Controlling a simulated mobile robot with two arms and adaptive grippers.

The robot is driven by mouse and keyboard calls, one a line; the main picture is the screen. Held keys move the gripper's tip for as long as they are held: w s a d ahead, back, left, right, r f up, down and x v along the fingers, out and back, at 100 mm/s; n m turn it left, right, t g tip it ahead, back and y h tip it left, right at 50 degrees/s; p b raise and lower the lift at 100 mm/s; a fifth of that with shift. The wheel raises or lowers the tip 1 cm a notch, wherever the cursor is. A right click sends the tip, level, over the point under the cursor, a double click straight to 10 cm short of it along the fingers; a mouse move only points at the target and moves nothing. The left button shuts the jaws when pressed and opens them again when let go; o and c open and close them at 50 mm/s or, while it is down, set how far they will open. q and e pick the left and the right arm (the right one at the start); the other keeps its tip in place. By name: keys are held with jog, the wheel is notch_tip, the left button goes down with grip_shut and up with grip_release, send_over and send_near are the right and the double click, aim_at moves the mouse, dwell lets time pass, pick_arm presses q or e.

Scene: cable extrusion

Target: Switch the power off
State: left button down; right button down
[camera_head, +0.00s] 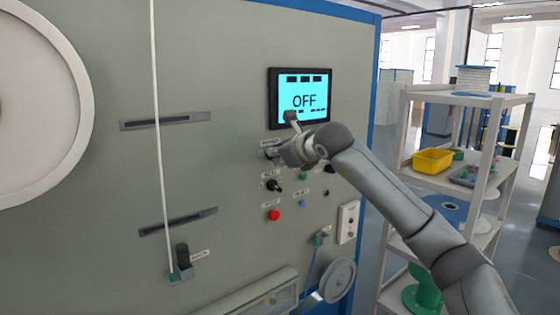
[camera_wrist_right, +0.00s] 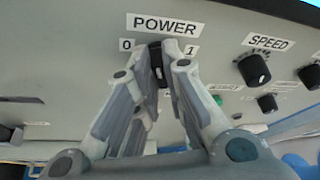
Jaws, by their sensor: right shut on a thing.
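The black power knob (camera_wrist_right: 157,64) is on the grey machine panel, under a "POWER" label with 0 at its left and 1 at its right. It stands close to upright in the right wrist view, and which mark it points to is hard to tell. My right gripper (camera_wrist_right: 158,75) is shut on the knob, one finger on each side. In the head view the right gripper (camera_head: 274,153) is at the panel just below the screen and mostly hides the knob. The screen (camera_head: 302,98) is lit cyan and reads "OFF". My left gripper is not in view.
A speed knob (camera_wrist_right: 254,69) is to the right of the power knob. A red button (camera_head: 274,215) and another black knob (camera_head: 273,186) are lower on the panel. A white shelf (camera_head: 466,97) with a yellow bin (camera_head: 433,160) stands at the right, behind my right arm.

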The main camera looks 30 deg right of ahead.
jog(key=shift+a+f+n+t+h+b, duration=0.15)
jog(key=shift+n+h+b, duration=0.35)
jog(key=shift+n+b, duration=0.3)
jog(key=shift+a+f+n+t+h+b, duration=0.15)
jog(key=shift+n+h+b, duration=0.35)
jog(key=shift+n+b, duration=0.3)
jog(key=shift+d+r, duration=0.1)
jog(key=shift+r, duration=0.05)
jog(key=c, duration=1.5)
grip_release()
jog(key=shift+s, duration=0.1)
jog(key=v, duration=1.2)
